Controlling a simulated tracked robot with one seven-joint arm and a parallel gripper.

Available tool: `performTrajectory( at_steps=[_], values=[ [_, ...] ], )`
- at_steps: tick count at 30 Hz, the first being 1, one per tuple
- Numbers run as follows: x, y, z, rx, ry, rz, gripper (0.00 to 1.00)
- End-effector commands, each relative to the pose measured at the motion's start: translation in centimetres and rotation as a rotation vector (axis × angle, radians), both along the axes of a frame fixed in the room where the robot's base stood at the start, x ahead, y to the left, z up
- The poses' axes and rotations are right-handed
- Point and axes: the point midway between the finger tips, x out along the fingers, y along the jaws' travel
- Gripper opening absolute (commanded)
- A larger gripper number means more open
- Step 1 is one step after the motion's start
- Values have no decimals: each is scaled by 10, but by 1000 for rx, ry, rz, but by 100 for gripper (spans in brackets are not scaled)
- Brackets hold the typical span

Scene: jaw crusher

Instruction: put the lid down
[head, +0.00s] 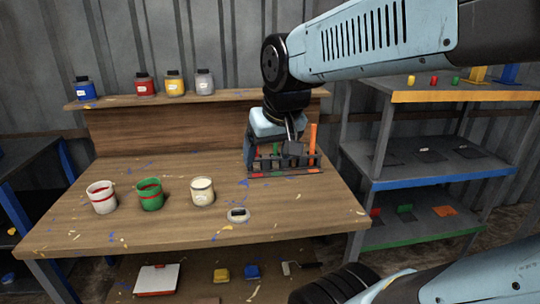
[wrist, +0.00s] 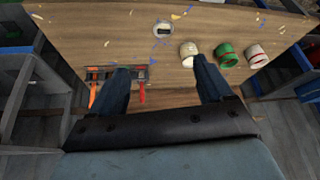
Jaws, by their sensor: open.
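The lid (head: 238,214), a small round white disc with a dark bar on top, lies on the workbench (head: 150,235) near its front edge. It stands apart, in front and to the right of a cream pot (head: 202,191). In the wrist view the lid (wrist: 163,29) shows beyond and between my fingers, with nothing touching it. My gripper (head: 272,152) is open and empty, above the back right of the bench by the tool rack. In the wrist view both fingers of my gripper (wrist: 160,72) are spread wide.
A green pot (head: 150,194) and a white pot with a red band (head: 102,197) stand left of the cream pot. A rack (head: 285,172) with coloured tools is close under my gripper. Several jars line the back shelf. A grey shelf unit (head: 430,180) stands right.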

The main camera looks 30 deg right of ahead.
Motion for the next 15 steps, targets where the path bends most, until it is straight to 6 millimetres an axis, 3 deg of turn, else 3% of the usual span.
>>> performTrajectory(
  at_steps=[6,15],
  values=[
    [-32,3,7,-18,-41,30,80],
    [-38,3,8,-22,-48,37,80]
  ],
)
